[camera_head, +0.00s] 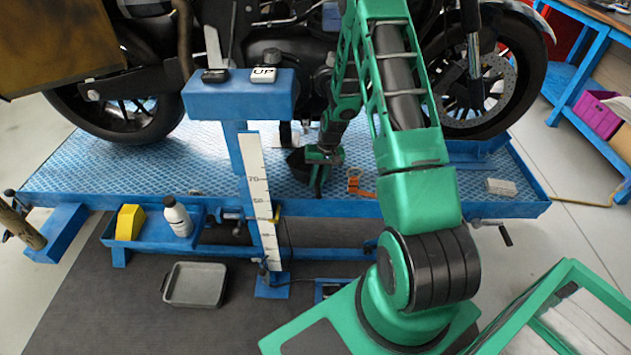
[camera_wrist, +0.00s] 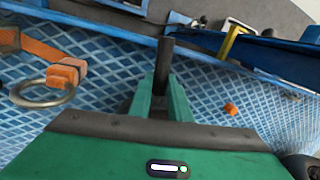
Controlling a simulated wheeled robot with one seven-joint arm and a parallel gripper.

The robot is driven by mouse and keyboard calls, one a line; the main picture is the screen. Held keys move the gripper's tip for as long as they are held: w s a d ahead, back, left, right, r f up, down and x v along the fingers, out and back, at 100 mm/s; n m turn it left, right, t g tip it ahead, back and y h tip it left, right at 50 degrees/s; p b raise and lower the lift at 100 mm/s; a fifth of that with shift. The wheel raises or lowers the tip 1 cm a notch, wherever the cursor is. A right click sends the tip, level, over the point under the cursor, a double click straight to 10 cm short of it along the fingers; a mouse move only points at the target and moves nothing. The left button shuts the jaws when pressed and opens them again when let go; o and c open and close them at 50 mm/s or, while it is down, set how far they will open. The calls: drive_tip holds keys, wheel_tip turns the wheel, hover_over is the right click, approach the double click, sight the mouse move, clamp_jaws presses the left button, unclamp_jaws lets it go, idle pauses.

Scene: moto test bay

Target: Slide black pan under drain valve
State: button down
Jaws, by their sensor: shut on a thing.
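A black pan (camera_head: 297,160) is on the blue lift platform below the motorcycle's engine, partly hidden behind my gripper. My gripper (camera_head: 319,188) reaches down at the pan's right side, low over the platform. In the wrist view my gripper's fingers (camera_wrist: 164,72) are closed together on a narrow dark piece between the tips. It looks like part of the black pan, but the pan's bowl does not show clearly there. The drain valve cannot be made out; the engine's underside above the pan is dark and partly hidden by my arm.
An orange strap with a metal ring (camera_wrist: 45,90) lies on the platform (camera_head: 130,165) near my gripper. A blue post with a ruler (camera_head: 257,190) stands in front. A grey tray (camera_head: 195,285) is on the floor. A white bottle (camera_head: 178,218) and yellow block (camera_head: 130,222) sit on a side tray.

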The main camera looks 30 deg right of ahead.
drive_tip(key=c, duration=1.6)
unclamp_jaws()
drive_tip(key=shift+o, duration=0.2)
wheel_tip(320, 180, up, 10)
drive_tip(key=d, duration=0.2)
drive_tip(key=shift+s+r, duration=0.2)
drive_tip(key=shift+s, duration=0.15)
drive_tip(key=shift+r, duration=0.15)
drive_tip(key=s+r+h, duration=0.2)
drive_tip(key=s+r, duration=1.3)
drive_tip(key=r, duration=0.4)
drive_tip(key=s+a+r, duration=0.2)
drive_tip(key=s+r, duration=0.1)
drive_tip(key=s, duration=0.7)
drive_tip(key=s+a+r+m+g, duration=0.1)
drive_tip(key=s+a+r, duration=0.2)
drive_tip(key=s, duration=0.6)
drive_tip(key=shift+s+a+r, duration=0.3)
drive_tip(key=shift+s+r, duration=0.05)
drive_tip(key=shift+s, duration=0.05)
